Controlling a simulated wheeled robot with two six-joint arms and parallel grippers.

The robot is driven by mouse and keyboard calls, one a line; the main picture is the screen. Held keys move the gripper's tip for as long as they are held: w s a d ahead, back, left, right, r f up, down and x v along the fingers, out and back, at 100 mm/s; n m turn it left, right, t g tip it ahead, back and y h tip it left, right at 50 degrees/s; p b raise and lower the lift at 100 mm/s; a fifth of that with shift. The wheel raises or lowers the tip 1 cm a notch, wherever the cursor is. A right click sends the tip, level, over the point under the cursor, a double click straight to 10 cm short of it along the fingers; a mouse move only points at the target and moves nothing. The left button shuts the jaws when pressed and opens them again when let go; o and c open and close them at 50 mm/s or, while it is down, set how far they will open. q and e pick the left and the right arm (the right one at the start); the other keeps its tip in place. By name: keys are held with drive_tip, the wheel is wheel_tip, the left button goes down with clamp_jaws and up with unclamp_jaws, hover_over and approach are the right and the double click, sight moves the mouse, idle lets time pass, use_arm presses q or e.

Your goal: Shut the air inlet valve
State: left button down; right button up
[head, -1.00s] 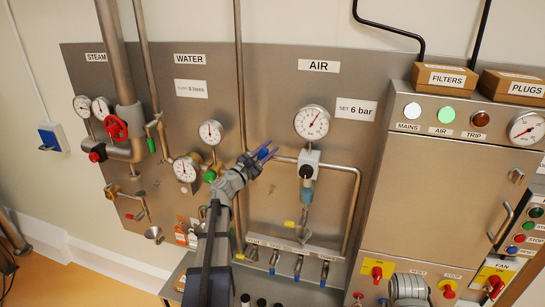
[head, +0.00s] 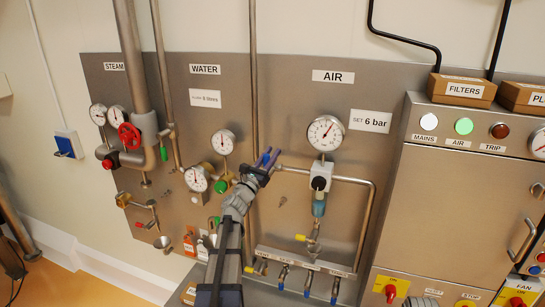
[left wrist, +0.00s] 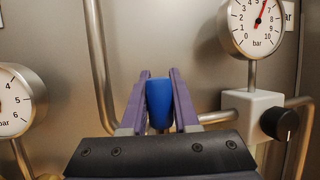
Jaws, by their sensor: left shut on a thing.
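The air inlet valve shows as a blue handle (left wrist: 159,102) between my left gripper's purple fingers in the left wrist view. My left gripper (head: 269,158) is shut on this handle, in front of the AIR part of the steel panel, at the left end of the horizontal air pipe (head: 345,180). The fingers touch the handle on both sides in the left wrist view (left wrist: 158,92). The valve body is hidden behind the gripper. The air gauge (head: 326,133) stands to the right, above a regulator with a black knob (left wrist: 279,123).
A vertical pipe (head: 253,90) runs close to the left gripper. Water gauges (head: 223,142) and a red steam handwheel (head: 129,136) lie to the left. Several small blue-handled valves sit on a manifold (head: 305,263) below. A control cabinet (head: 455,200) stands at right.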

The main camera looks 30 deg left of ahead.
sight(265, 163)
idle(0.4)
use_arm(q)
drive_tip(key=c, duration=0.7)
unclamp_jaws()
drive_tip(key=shift+o, duration=0.2)
drive_tip(key=b+v, duration=0.3)
drive_tip(key=v, duration=0.5)
drive_tip(key=shift+w, duration=0.1)
